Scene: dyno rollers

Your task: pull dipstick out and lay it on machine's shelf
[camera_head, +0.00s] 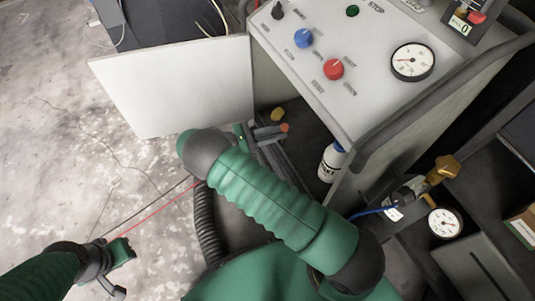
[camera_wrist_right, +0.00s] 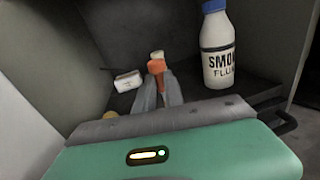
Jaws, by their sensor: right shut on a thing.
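My right gripper (camera_head: 270,134) reaches into the open compartment below the machine's sloped control panel. In the right wrist view its grey fingers (camera_wrist_right: 158,94) are shut on an orange piece (camera_wrist_right: 157,67), apparently the dipstick's handle. The orange end also shows in the head view (camera_head: 285,127). No dipstick rod can be made out. The machine's dark shelf (camera_wrist_right: 200,102) lies around and beneath the fingers; whether the held piece touches it is unclear. My left gripper (camera_head: 118,268) is low at the left over the floor, away from the machine; its fingers are too unclear to judge.
A white smoke fluid bottle (camera_wrist_right: 218,50) with a blue cap stands right of the fingers. A small white box (camera_wrist_right: 128,81) lies to their left. A yellow object (camera_head: 277,114) is near the open white door (camera_head: 175,85). Gauge and brass fitting (camera_head: 440,170) are at right.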

